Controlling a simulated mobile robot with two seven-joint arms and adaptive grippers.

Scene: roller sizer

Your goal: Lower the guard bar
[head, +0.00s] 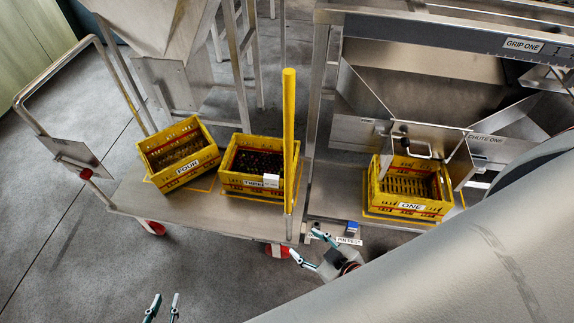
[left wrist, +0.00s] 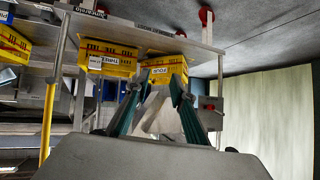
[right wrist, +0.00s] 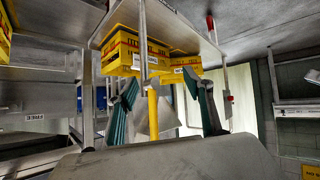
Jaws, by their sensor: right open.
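The yellow guard bar (head: 289,130) stands upright at the front edge of the steel bench in the head view, beside crate THREE. It also shows in the left wrist view (left wrist: 48,120) at the left, and in the right wrist view (right wrist: 153,112) between the fingers, beyond them. My right gripper (head: 308,245) is open and empty, just in front of the bench edge near the bar's foot. My left gripper (head: 166,297) is open and empty, low at the bottom of the head view, away from the bar. A label that seems to read PIN REST (head: 348,241) lies right of the bar's foot.
Yellow crates FOUR (head: 180,155) and THREE (head: 250,185) stand on the bench (head: 135,195) left of the bar. Crate ONE (head: 410,210) stands to the right, below a chute. A small blue item (head: 352,227) sits by the label. Open floor lies in front.

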